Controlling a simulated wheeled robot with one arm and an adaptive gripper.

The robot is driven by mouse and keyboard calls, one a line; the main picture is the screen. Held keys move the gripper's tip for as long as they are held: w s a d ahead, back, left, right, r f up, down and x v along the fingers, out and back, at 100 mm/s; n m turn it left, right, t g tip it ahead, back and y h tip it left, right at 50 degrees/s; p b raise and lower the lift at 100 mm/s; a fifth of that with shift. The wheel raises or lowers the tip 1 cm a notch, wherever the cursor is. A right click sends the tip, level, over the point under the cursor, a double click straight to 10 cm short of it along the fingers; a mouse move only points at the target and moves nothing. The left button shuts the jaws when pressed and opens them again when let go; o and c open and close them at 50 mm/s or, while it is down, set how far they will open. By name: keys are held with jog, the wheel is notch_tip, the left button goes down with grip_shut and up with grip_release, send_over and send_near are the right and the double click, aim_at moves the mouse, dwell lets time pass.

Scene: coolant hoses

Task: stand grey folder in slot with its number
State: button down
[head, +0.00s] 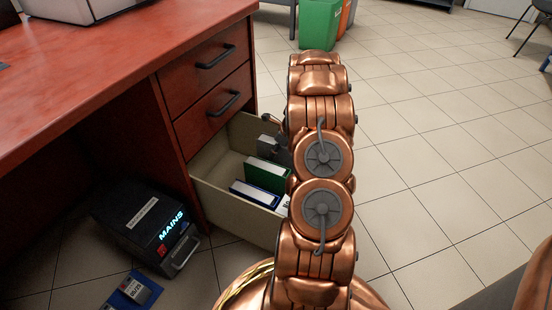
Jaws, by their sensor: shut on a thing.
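The grey folder (267,146) shows at the back of the open lower drawer (234,207) of the red desk. My gripper (279,130) is shut on it, though my arm hides most of the gripper and part of the folder. In the drawer in front of it stand a green folder (267,174) and a blue folder (254,193), with a white piece (284,204) partly hidden beside my arm. I cannot read any slot numbers, and I cannot tell whether the grey folder touches the drawer floor.
The red desk (100,60) fills the left, with two closed drawers (212,90) above the open one. A black box marked MAINS (148,225) and a blue item with a grey block (132,291) are on the floor. A green bin (319,22) stands behind.

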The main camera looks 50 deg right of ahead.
aim_at(279, 163)
notch_tip(279, 163, down, 3)
jog(key=shift+f+b, duration=0.2)
jog(key=shift+b, duration=0.5)
jog(key=c, duration=0.6)
grip_release()
jog(key=shift+f, duration=0.15)
jog(key=shift+o, duration=0.2)
